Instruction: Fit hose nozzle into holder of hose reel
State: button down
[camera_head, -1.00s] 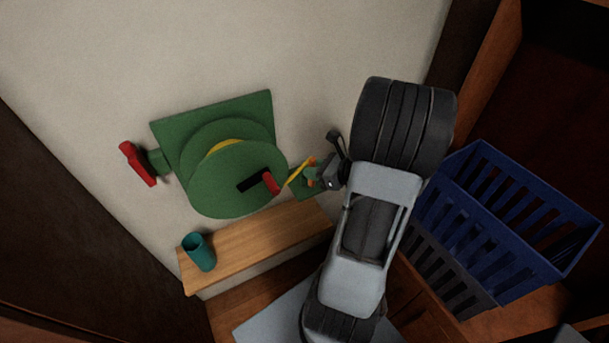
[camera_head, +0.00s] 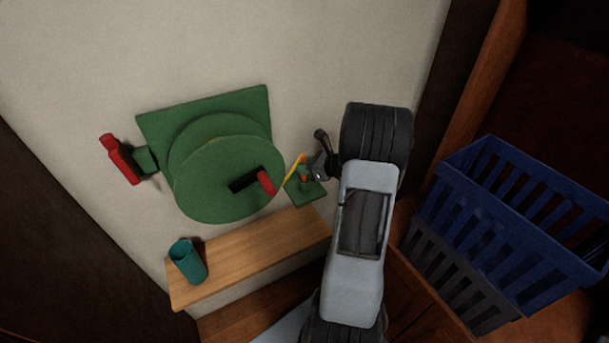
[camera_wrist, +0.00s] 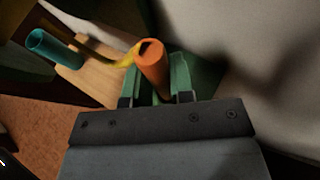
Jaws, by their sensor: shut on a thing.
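The green hose reel (camera_head: 222,180) is on the pale wall, with a black and red crank (camera_head: 265,181) on its front. A yellow hose (camera_head: 294,172) runs to the orange nozzle (camera_head: 304,160) right of the reel. The green holder (camera_head: 308,195) is beside it, low on the wall. My gripper (camera_head: 314,171) is shut on the nozzle.
A wooden shelf (camera_head: 250,252) runs below the reel, with a teal cup (camera_head: 188,262) at its left end. A red piece (camera_head: 119,160) sticks out left of the reel. A blue crate (camera_head: 520,225) stands at the right. The wall above the reel is clear.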

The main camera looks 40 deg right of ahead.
notch_tip(320, 180, down, 3)
jog(key=shift+r+b, duration=0.1)
jog(key=shift+b, duration=0.55)
jog(key=c, duration=1)
grip_release()
jog(key=shift+r, duration=0.1)
jog(key=v, duration=1.2)
